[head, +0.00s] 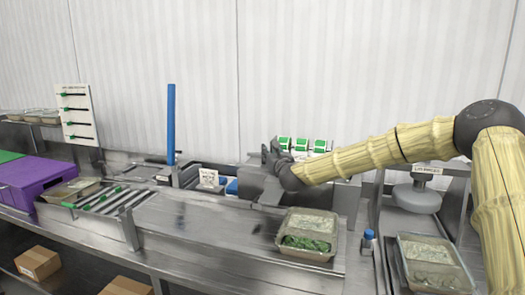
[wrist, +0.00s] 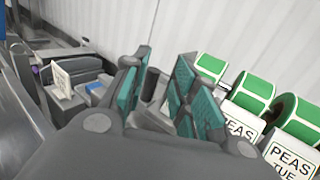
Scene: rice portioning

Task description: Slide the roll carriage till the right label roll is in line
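Three green-and-white label rolls stand in a row on the roll carriage; in the head view they are the left roll (head: 284,142), the middle roll (head: 301,144) and the right roll (head: 320,146). The wrist view shows them at right, the nearest roll (wrist: 298,118) with a label reading PEAS and TUE, another roll (wrist: 253,93) reading PEAS, and a farther roll (wrist: 211,66). My gripper (head: 270,153) is just left of the rolls. In the wrist view its fingers (wrist: 160,95) are apart, with a dark upright post (wrist: 150,82) showing between them. Whether they touch it is unclear.
A grey machine body (head: 345,195) lies under my wrist. A filled tray (head: 335,249) sits in front on the steel bench.

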